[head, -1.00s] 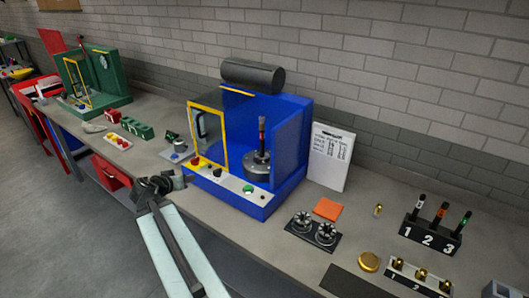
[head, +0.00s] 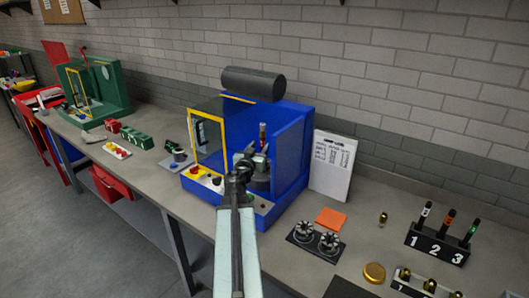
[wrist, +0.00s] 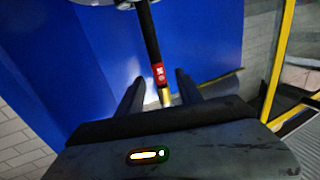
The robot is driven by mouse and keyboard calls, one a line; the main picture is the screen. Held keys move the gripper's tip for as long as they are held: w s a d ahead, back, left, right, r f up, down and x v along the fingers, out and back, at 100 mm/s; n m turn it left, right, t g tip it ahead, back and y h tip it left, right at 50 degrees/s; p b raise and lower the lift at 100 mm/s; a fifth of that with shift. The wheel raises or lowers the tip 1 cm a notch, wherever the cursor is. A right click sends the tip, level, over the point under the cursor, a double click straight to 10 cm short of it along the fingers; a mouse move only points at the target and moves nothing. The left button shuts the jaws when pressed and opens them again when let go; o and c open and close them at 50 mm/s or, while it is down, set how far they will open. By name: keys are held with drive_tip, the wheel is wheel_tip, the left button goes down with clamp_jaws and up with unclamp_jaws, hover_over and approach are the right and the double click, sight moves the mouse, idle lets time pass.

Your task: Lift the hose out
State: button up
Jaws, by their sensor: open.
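A thin upright rod (head: 262,137), black with a red band, stands inside the blue machine (head: 291,150). It is the only hose-like thing I see there; I cannot tell whether it is the hose. In the wrist view the rod (wrist: 151,40) runs down from a grey round part at the top edge, and its red band and brass-coloured end lie between my fingers in the picture. My gripper (head: 246,162) is open in front of the rod at the machine's open front. In the wrist view its fingers (wrist: 158,88) stand on either side of the rod, apart from it.
The yellow-framed door (head: 208,142) stands at the machine's left, and also shows at the right of the wrist view (wrist: 279,60). Blue walls enclose the rod. A white sheet (head: 332,165) leans at the right. A numbered rack (head: 437,243) stands farther right.

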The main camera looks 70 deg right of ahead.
sight(263, 142)
drive_tip(key=d, duration=0.4)
drive_tip(key=shift+d+r, duration=0.1)
drive_tip(key=shift+d, duration=0.3)
drive_tip(key=shift+a, duration=0.1)
clamp_jaws()
idle(0.8)
